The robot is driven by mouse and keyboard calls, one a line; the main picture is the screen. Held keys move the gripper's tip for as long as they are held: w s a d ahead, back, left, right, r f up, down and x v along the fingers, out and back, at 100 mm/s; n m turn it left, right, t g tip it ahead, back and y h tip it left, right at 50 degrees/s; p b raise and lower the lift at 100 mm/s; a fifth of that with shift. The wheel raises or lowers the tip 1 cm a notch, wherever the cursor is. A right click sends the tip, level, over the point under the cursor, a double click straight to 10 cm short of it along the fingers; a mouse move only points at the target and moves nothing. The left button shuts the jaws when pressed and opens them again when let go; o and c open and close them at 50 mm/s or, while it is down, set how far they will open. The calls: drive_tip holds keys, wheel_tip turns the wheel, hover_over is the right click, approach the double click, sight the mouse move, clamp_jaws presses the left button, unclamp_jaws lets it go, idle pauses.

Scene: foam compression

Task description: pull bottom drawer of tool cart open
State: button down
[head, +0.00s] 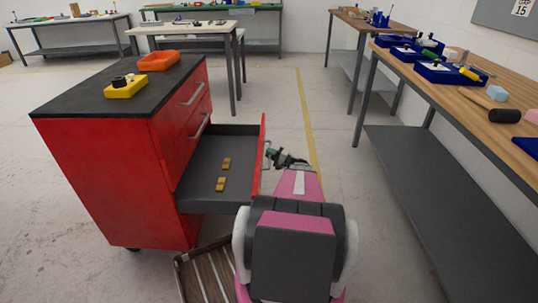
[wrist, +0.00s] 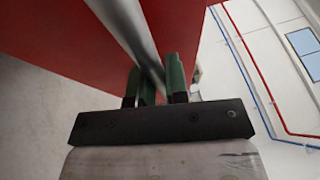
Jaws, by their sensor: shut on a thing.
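The red tool cart (head: 110,170) with a black top stands at the left on casters. The two drawers above look shut. My gripper (head: 272,156) is at the outer side of the open drawer's red front (head: 262,150). In the wrist view its green fingers (wrist: 160,82) are closed around the silver bar handle (wrist: 130,28) against the red front. The exact contact is partly hidden.
An orange tray (head: 158,61) and a yellow block-like item (head: 125,88) lie on the cart top. A slatted wooden item (head: 207,275) is on the floor below the drawer. A long workbench (head: 450,85) with blue trays runs along the right, with clear floor between.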

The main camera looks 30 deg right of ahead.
drive_tip(key=c, duration=1.1)
unclamp_jaws()
drive_tip(key=shift+c, duration=0.2)
drive_tip(key=v, duration=1)
drive_tip(key=shift+s+d+f, duration=0.2)
drive_tip(key=shift+s+d, duration=0.05)
drive_tip(key=shift+s, duration=0.05)
